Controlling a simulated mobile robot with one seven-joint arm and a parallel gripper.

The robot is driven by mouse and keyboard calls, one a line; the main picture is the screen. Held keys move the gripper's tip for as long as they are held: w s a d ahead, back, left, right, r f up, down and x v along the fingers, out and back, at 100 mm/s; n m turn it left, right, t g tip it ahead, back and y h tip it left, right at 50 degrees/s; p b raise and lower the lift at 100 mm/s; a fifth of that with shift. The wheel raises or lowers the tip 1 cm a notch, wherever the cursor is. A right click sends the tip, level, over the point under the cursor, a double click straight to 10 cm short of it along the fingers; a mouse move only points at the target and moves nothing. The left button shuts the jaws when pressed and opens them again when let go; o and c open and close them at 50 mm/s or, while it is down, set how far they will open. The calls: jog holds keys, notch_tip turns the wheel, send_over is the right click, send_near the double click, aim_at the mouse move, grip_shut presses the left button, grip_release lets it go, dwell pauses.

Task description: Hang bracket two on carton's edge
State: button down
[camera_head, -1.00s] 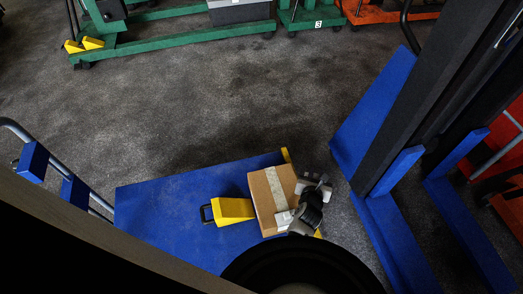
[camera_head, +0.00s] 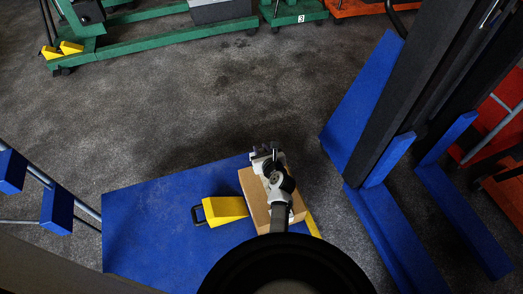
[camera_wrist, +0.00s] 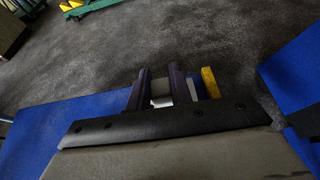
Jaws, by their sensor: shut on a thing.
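The brown cardboard carton (camera_head: 252,184) stands on the blue platform near its right end. My gripper (camera_head: 264,152) is over the carton's far edge in the head view, and my arm covers much of the carton's top. In the wrist view, my gripper (camera_wrist: 173,76) shows two dark fingers with a small pale piece (camera_wrist: 160,91) between them. My gripper is shut on this piece, probably the bracket. Its shape is mostly hidden, and I cannot tell whether it touches the carton's edge.
A yellow wedge (camera_head: 224,210) with a black handle lies on the blue platform (camera_head: 150,225), left of the carton. A blue frame with a dark post (camera_head: 410,90) stands to the right. Green equipment (camera_head: 150,34) is at the back. The grey floor between is clear.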

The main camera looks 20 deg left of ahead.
jog(key=shift+s+d+r+p, duration=0.1)
jog(key=shift+s+d+p, duration=0.05)
jog(key=shift+p, duration=0.25)
jog(key=shift+f+b, duration=2.5)
jog(key=shift+f, duration=1.1)
jog(key=shift+f, duration=0.25)
jog(key=c, duration=1.2)
grip_release()
jog(key=shift+o, duration=0.2)
jog(key=p+v, duration=0.5)
jog(key=v, duration=0.7)
